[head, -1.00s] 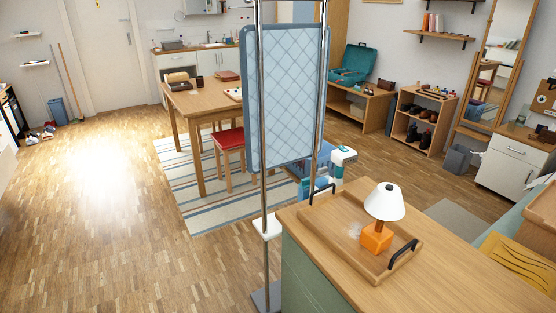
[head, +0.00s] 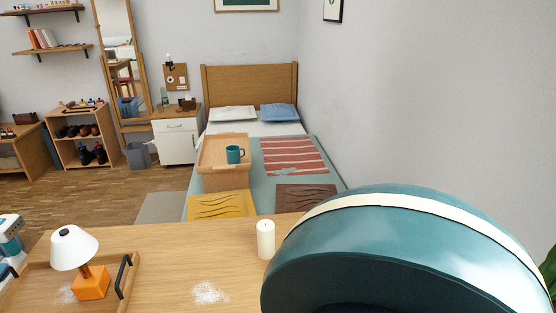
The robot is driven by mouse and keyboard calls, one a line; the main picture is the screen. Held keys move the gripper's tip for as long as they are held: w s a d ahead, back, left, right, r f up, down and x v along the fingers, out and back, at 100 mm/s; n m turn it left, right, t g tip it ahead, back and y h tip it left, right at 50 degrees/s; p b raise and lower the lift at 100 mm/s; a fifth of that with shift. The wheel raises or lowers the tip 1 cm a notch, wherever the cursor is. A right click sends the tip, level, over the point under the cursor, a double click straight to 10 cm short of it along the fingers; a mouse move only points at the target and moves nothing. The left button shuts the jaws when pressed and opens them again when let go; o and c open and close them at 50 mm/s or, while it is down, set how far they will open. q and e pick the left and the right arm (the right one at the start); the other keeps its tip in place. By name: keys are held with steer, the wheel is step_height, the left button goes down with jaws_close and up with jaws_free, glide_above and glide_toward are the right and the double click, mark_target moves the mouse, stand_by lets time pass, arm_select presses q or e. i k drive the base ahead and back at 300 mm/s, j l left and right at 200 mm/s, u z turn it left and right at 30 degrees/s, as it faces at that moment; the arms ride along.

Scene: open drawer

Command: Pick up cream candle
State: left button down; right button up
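The cream candle (head: 265,240) is a short pale pillar. It stands upright on the wooden top of the dresser (head: 165,250), near its far edge, in the lower middle of the head view. A large rounded teal object with a cream band (head: 420,235) stands close to its right and fills the lower right of the view. Its nearness makes the exact gap to the candle hard to tell. Neither of my grippers shows in the head view.
A wooden tray (head: 132,280) with a black handle holds an orange-based lamp (head: 75,247) at the left. A whitish patch (head: 210,292) lies on the dresser top. Beyond stands a bed with a box (head: 222,180) and teal mug (head: 235,154). Bare wood lies left of the candle.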

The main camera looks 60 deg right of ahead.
mark_target(265, 228)
steer(key=i+j+z, duration=0.1)
steer(key=z, duration=2.6)
